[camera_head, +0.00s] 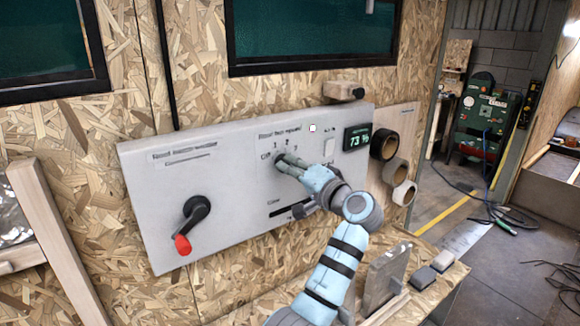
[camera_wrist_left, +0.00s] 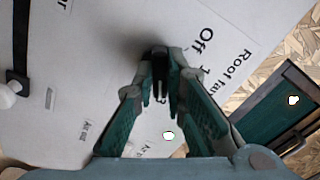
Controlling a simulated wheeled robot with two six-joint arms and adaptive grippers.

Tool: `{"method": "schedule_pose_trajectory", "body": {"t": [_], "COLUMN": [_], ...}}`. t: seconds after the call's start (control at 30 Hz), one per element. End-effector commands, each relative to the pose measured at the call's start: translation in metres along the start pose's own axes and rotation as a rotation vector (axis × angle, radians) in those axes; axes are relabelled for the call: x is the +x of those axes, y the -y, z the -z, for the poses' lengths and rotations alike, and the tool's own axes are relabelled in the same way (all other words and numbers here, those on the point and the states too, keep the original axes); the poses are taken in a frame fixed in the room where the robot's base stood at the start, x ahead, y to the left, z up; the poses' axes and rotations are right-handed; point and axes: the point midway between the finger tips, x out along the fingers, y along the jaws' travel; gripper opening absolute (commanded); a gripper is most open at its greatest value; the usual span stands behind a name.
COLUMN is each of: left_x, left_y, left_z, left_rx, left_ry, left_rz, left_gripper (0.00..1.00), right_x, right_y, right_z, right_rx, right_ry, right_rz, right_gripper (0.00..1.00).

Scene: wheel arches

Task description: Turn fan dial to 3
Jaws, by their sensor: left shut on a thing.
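The fan dial (camera_wrist_left: 159,56) is a small dark knob on the white control panel (camera_head: 225,215). "Off" and small numbers are printed around it, under a "Roof fan" label. My left gripper (camera_head: 284,161) is shut on the dial; its fingertips (camera_wrist_left: 164,75) close around the knob in the left wrist view. The fingers hide most of the dial in the head view, and I cannot tell which mark it points at. My right gripper is not in view.
A black crank with a red handle (camera_head: 183,245) sticks out at the panel's left. A dark slider slot (camera_head: 285,208) lies below the dial. A display (camera_head: 357,138) reads about 73 %. Tape rolls (camera_head: 384,146) hang at the right, above a wooden ledge.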

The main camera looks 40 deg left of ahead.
Motion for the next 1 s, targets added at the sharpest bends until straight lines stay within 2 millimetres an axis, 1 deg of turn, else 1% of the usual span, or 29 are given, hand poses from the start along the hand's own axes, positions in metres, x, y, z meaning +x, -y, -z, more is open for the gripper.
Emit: {"method": "schedule_pose_trajectory", "body": {"t": [0.2,0.23,0.33,0.6,0.67,0.77,0.9,1.0], "left_x": [0.0,0.0,0.0,0.0,-0.003,-0.017,-0.049,-0.067], "left_y": [0.002,0.002,0.002,0.001,0.0,-0.001,-0.001,-0.001], "left_z": [0.002,0.002,0.001,0.0,0.001,0.001,0.002,0.002], "left_rx": [-0.002,-0.002,-0.002,-0.002,-0.002,-0.002,-0.003,-0.002], "left_ry": [-0.005,-0.005,-0.004,-0.002,-0.002,-0.004,-0.005,-0.004], "left_rz": [0.004,0.004,0.004,0.002,0.001,-0.001,-0.003,-0.002], "left_gripper": [0.0,0.15,0.31,0.32,0.32,0.32,0.32,0.32], "right_x": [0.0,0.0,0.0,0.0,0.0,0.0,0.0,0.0], "right_y": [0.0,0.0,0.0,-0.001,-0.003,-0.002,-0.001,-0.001], "right_z": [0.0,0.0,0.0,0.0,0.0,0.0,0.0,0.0], "right_rx": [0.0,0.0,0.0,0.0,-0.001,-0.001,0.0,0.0], "right_ry": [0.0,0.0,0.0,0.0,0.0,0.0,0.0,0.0], "right_rz": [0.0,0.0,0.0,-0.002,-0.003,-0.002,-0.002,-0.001], "right_gripper": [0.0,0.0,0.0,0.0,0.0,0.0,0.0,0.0]}}
